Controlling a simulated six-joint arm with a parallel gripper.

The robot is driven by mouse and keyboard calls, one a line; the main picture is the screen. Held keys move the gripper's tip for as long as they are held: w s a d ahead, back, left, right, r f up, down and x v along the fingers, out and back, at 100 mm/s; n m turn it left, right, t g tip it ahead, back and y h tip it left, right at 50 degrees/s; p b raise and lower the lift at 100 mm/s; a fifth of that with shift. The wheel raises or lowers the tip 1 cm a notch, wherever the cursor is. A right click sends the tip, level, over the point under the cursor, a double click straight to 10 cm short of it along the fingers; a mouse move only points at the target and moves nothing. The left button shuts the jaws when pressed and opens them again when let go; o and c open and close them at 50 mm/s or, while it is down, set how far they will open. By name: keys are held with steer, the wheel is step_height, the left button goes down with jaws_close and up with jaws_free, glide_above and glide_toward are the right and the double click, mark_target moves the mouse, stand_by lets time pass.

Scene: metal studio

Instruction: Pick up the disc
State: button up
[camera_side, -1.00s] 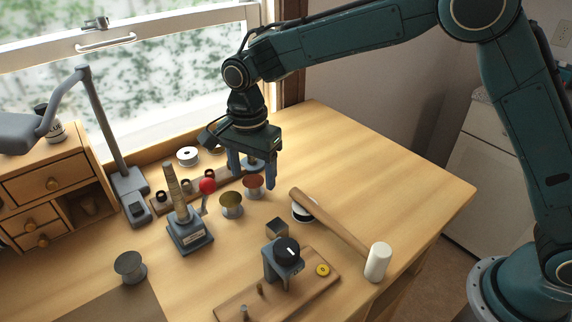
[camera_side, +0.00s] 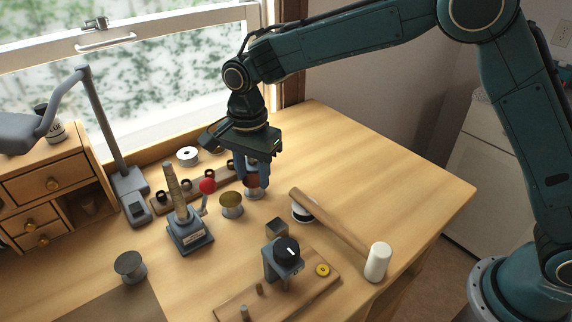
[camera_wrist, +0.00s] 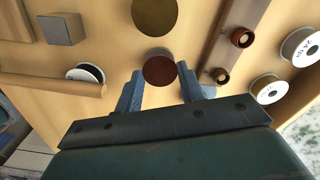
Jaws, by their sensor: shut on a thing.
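A reddish-brown, round-topped disc (camera_side: 253,190) stands on the wooden bench in the side view, partly hidden by my fingers. My gripper (camera_side: 254,182) points down over it, shut on it with one finger on either side. In the wrist view the disc's dark red round face (camera_wrist: 160,70) shows at the tips of my gripper (camera_wrist: 160,82). I cannot see a gap between the disc and the bench.
A brass-coloured spool (camera_side: 232,204) stands close to the disc. A mallet (camera_side: 340,228) lies to the right, near a black knob stand (camera_side: 284,258). The bench's right side is clear.

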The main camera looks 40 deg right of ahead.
mark_target(253, 181)
steer(key=shift+r, duration=0.15)
step_height(253, 181, up, 20)
steer(key=shift+r, duration=0.15)
stand_by(0.7)
stand_by(0.6)
